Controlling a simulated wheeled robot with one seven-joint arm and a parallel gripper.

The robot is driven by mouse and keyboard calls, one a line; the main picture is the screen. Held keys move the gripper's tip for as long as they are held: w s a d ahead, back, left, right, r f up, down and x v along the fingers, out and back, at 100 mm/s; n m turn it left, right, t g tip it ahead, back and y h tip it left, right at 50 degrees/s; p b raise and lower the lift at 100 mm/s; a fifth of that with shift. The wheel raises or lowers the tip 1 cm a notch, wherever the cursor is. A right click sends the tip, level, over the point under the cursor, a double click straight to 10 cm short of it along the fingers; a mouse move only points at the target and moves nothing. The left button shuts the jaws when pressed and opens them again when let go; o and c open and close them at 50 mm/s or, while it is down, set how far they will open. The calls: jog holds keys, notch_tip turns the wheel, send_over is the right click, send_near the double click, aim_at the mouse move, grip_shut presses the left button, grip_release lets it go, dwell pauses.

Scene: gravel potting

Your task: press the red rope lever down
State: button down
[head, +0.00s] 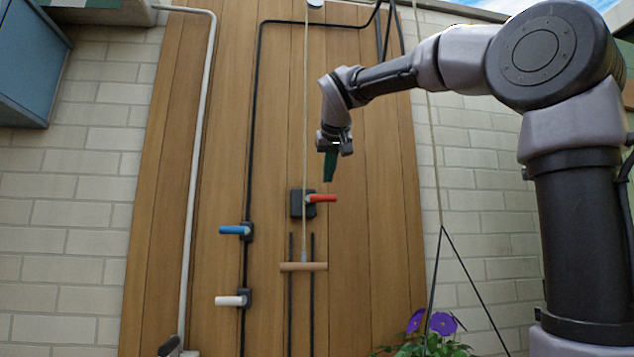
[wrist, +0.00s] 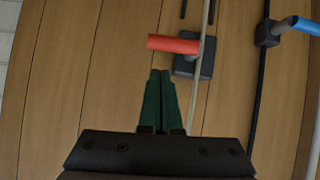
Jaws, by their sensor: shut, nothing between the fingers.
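The red lever (head: 322,198) sticks out level to the right from a dark block (head: 298,204) on the wooden panel in the head view. A pale rope (head: 305,110) runs down past this block to a wooden bar (head: 304,267). My gripper (head: 330,180) is shut and empty, pointing down just above the lever in the head view, apart from it. In the wrist view the red lever (wrist: 172,44) lies beyond the closed green fingertips (wrist: 160,75), with a small gap in the picture; the exact distance in depth is unclear.
A blue lever (head: 234,230) and a white lever (head: 230,300) sit on a black pipe to the left. A white pipe (head: 200,130) runs down the panel's left side. Purple flowers (head: 442,323) are at the lower right. The panel right of the red lever is clear.

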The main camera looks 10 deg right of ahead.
jog(key=v, duration=1)
jog(key=shift+r, duration=0.5)
jog(key=shift+s+d, duration=0.1)
jog(key=s+d+f+m+g+y, duration=0.1)
jog(key=s+d+f, duration=0.2)
jog(key=f, duration=1)
jog(key=s+d+f+m+g, duration=0.1)
jog(key=s+f, duration=0.5)
jog(key=f, duration=0.6)
jog(key=s+d+f+m+g+y, duration=0.1)
jog(key=s+d+f, duration=0.3)
jog(key=f, duration=0.9)
jog(key=shift+s+d+f+m+g+y, duration=0.35)
jog(key=shift+d+m+g, duration=0.2)
jog(key=shift+m, duration=0.35)
